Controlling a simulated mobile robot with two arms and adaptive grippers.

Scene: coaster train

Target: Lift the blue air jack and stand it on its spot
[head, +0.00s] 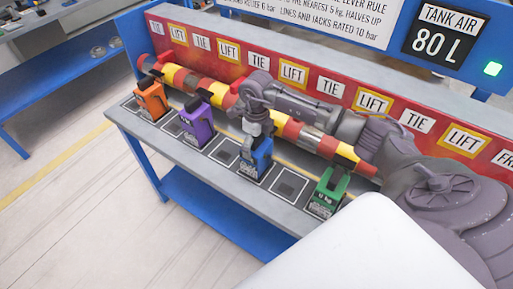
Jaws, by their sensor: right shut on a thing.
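The blue air jack (256,163) is upright at the middle of the grey bench (179,150), over or on one of the dark outlined squares. I cannot tell whether its base touches the bench. My right gripper (259,138) comes down from above and is shut on the top of the blue jack, hiding that part. A dark square spot (223,151) left of the blue jack is bare, and another bare spot (289,186) lies to its right. My left gripper is not in view.
An orange jack (151,101), a purple jack (196,124) and a green jack (327,190) stand along the bench. A red and yellow striped bar (291,130) runs behind them, before a red panel with LIFT and TIE labels (294,72).

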